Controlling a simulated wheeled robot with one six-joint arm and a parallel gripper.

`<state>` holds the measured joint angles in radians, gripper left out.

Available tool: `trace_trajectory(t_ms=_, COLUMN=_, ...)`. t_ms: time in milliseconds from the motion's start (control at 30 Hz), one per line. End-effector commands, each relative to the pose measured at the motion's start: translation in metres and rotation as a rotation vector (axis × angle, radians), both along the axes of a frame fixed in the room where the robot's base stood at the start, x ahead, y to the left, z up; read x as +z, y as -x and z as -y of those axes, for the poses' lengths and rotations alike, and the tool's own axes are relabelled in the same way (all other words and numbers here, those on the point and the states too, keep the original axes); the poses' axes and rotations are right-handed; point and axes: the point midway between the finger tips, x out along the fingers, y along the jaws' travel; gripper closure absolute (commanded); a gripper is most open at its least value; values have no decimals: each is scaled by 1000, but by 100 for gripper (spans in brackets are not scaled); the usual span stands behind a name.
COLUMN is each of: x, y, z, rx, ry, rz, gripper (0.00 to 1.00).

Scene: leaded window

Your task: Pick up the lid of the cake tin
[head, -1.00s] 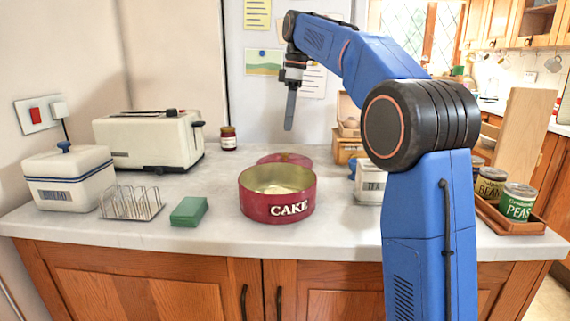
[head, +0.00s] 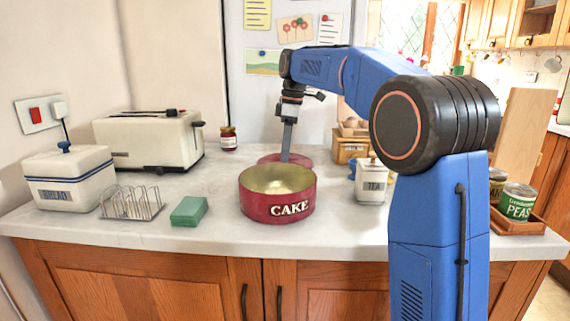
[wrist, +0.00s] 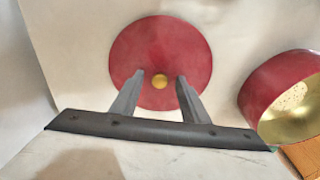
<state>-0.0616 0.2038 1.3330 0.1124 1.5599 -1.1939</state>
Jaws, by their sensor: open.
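The red round lid (wrist: 160,50) with a small brass knob (wrist: 160,82) lies on the worktop in the wrist view. In the head view the lid (head: 302,160) shows behind the cake tin, partly hidden by the tin and my gripper. The red cake tin (head: 277,207), marked CAKE, stands open with a gold inside; it also shows at the right of the wrist view (wrist: 258,88). My gripper (wrist: 159,78) is open, its fingers pointing down over the lid, with the knob between the fingertips in the picture. Whether the fingers touch the lid I cannot tell.
A toaster (head: 150,140), bread bin (head: 70,179), toast rack (head: 132,203) and green block (head: 189,211) stand left. A jam jar (head: 228,138) is behind. A tea canister (head: 371,184) and an egg crate (head: 350,147) stand right of the lid. The worktop left of the lid is clear.

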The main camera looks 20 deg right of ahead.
Motion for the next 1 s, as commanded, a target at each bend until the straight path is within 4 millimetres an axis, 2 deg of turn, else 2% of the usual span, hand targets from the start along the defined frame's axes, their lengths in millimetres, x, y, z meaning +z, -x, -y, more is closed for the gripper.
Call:
trace_trajectory(t_ms=167, x=0, y=0, z=0, rx=0, ry=0, rz=0, gripper=59)
trace_trajectory(t_ms=333, x=0, y=0, z=0, rx=0, ry=0, rz=0, gripper=99)
trace_trajectory(t_ms=633, x=1, y=0, z=0, rx=0, ry=0, rz=0, gripper=100)
trace_trajectory(t_ms=733, x=7, y=-1, z=0, rx=0, ry=-1, rz=1, gripper=100)
trace_trajectory(t_ms=867, x=25, y=-1, z=0, rx=0, ry=0, rz=2, gripper=100)
trace_trajectory(t_ms=1000, x=52, y=-1, z=0, rx=0, ry=0, rz=2, gripper=100)
